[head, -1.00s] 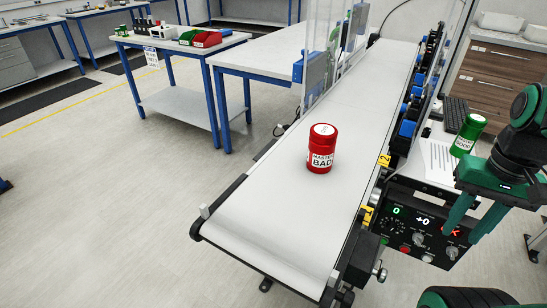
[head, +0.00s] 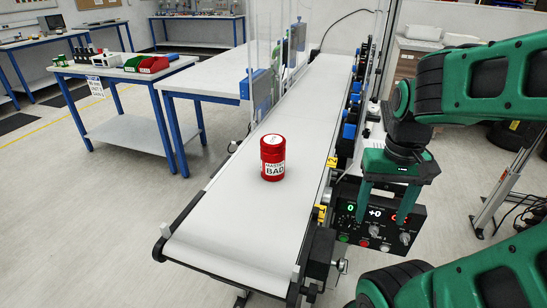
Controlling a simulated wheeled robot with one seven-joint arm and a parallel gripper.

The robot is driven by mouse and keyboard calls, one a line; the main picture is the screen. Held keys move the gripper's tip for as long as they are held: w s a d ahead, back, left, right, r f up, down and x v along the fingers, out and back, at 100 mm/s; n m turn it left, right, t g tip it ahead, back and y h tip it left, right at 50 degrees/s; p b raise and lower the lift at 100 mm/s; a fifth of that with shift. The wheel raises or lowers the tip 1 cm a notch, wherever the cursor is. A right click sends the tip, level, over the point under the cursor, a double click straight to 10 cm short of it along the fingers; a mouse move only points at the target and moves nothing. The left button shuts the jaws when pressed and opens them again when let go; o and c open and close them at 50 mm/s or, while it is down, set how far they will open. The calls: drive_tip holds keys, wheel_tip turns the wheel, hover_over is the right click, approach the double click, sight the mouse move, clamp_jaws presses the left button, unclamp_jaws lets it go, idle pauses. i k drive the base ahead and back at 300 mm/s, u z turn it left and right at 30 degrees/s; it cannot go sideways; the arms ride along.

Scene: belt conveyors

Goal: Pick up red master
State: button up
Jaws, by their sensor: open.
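The red master is a red jar (head: 272,158) with a white label reading "MASTER BAD". It stands upright on the white conveyor belt (head: 235,220) in the head view, near the middle of the belt's width. My gripper (head: 384,218) is to the right of the jar, beyond the belt's right edge. Its two green fingers point down, apart and empty, in front of the control panel. The jar is in full view and nothing touches it.
A control panel (head: 374,236) with buttons and a display stands at the belt's right side, by yellow brackets (head: 320,213). Clear upright panels rise behind the jar. A white table (head: 205,82) and a blue-legged bench with bins (head: 150,65) stand left. The belt around the jar is bare.

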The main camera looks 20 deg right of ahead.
sight(272, 146)
drive_tip(key=z, duration=0.9)
drive_tip(key=k, duration=1.75)
drive_tip(key=u, duration=0.15)
